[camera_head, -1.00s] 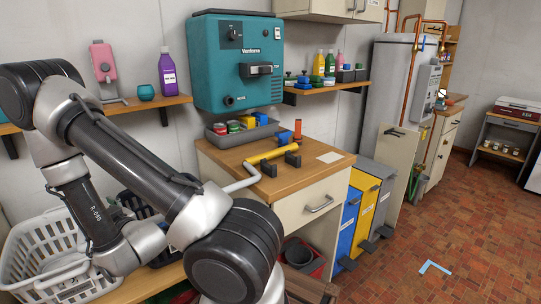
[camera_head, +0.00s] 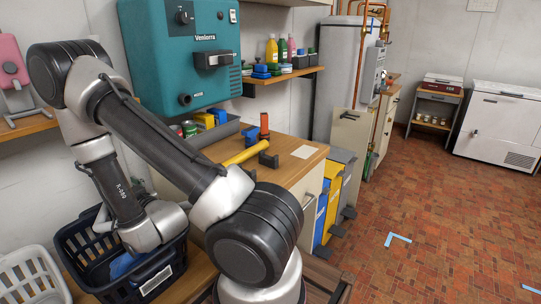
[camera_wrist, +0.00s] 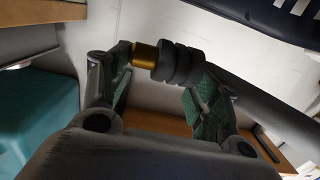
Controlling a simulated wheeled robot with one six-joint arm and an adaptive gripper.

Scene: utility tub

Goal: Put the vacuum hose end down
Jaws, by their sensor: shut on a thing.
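The vacuum hose end (camera_wrist: 178,64) shows in the wrist view as a black ribbed collar with a brass-coloured tip. A dark grey tube runs from it toward the lower right. My gripper (camera_wrist: 155,80) is shut on it, with one finger at each side. In the head view my gripper and the hose end are hidden behind my arm. The teal wall unit (camera_head: 180,50) has a dark round port low on its front.
A dark blue basket (camera_head: 90,250) and a white basket (camera_head: 30,280) stand at lower left. The tiled floor at right is mostly clear.

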